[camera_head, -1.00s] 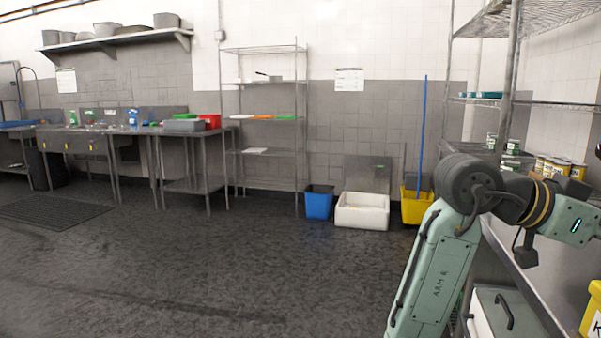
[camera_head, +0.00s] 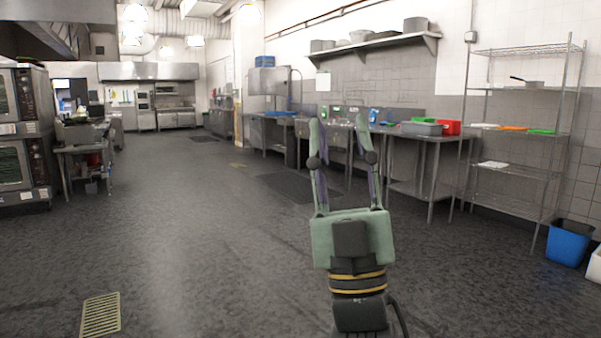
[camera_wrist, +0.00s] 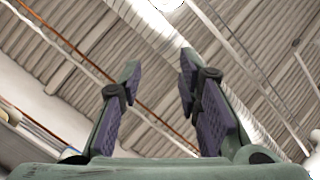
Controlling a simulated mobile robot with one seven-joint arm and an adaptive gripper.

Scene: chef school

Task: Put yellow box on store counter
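My gripper (camera_head: 340,127) is raised in front of me in the head view, its two fingers spread apart and pointing up. In the wrist view my gripper (camera_wrist: 157,78) is open, with nothing between the purple finger pads and the ceiling behind them. No yellow box shows in the current views. I cannot tell which surface is the store counter.
A wire shelf rack (camera_head: 517,136) and a blue bin (camera_head: 570,243) stand at the right. Ovens (camera_head: 22,135) and a work table (camera_head: 82,148) are at the left. The floor (camera_head: 200,240) is clear ahead, with a drain grate (camera_head: 101,314) at the lower left.

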